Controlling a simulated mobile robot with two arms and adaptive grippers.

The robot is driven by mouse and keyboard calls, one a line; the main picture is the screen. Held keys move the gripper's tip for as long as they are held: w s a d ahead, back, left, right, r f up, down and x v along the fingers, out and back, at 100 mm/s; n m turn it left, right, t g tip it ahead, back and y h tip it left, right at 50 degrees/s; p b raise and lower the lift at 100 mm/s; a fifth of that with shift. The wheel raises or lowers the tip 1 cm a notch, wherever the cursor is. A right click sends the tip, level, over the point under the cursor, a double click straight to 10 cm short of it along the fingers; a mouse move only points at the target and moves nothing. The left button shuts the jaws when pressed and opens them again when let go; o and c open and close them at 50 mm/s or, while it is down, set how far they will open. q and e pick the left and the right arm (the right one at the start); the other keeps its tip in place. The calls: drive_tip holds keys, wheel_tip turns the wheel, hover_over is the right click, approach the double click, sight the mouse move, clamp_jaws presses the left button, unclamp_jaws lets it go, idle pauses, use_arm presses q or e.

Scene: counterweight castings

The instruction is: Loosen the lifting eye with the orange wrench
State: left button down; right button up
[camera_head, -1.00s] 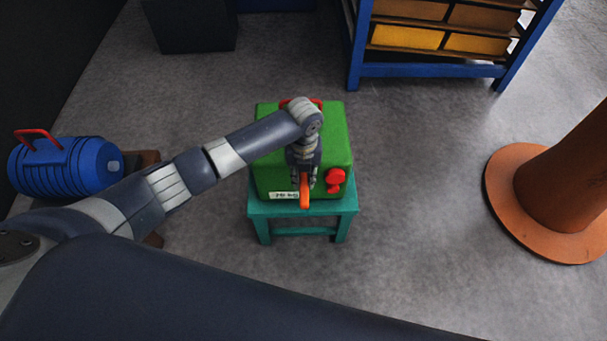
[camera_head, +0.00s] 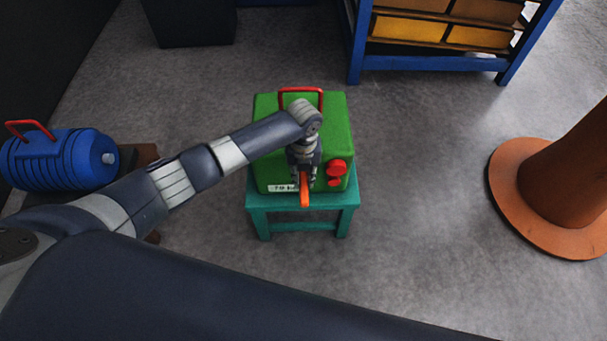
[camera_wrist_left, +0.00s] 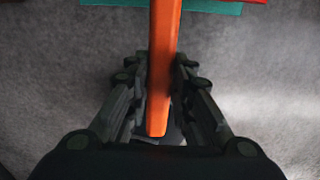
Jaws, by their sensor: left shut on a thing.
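The orange wrench (camera_head: 305,192) is held in my left gripper (camera_head: 305,180), low at the front of a green casting (camera_head: 330,120). In the left wrist view the orange bar (camera_wrist_left: 162,65) runs up between the closed fingers (camera_wrist_left: 158,100) and leaves the top of the picture. The wrench's far end is hidden, so I cannot tell whether it touches anything. A red handle (camera_head: 318,97) stands on the casting's top, partly behind my wrist. Red round parts (camera_head: 337,168) sit on its front, right of the gripper. I cannot tell which red part is the lifting eye.
The casting stands on a teal stool (camera_head: 300,227). A blue ribbed cylinder (camera_head: 60,160) with a red handle lies at the left. An orange column base (camera_head: 520,200) stands at the right, a blue shelf rack (camera_head: 430,68) behind. Grey floor is clear between them.

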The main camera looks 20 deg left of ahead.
use_arm(q)
drive_tip(key=shift+f, duration=0.55)
drive_tip(key=shift+w+a+r+b, duration=0.1)
drive_tip(key=shift+w+a+b, duration=0.1)
drive_tip(key=shift+w+b, duration=0.35)
drive_tip(key=shift+w+a+b, duration=0.15)
drive_tip(key=shift+w+b, duration=0.25)
drive_tip(key=shift+w, duration=0.15)
drive_tip(key=w+b, duration=0.1)
drive_tip(key=w+a+b, duration=0.1)
drive_tip(key=w, duration=0.1)
drive_tip(key=shift+b, duration=0.35)
drive_tip(key=shift+w+a+r+b, duration=0.1)
drive_tip(key=shift+w+b, duration=0.2)
drive_tip(key=shift+w, duration=0.1)
drive_tip(key=shift+w+d+n, duration=0.2)
drive_tip(key=shift+d+n, duration=0.1)
drive_tip(key=shift+d, duration=0.15)
drive_tip(key=shift+w+d+n, duration=0.15)
drive_tip(key=shift+d+n, duration=0.15)
drive_tip(key=shift+d, duration=0.15)
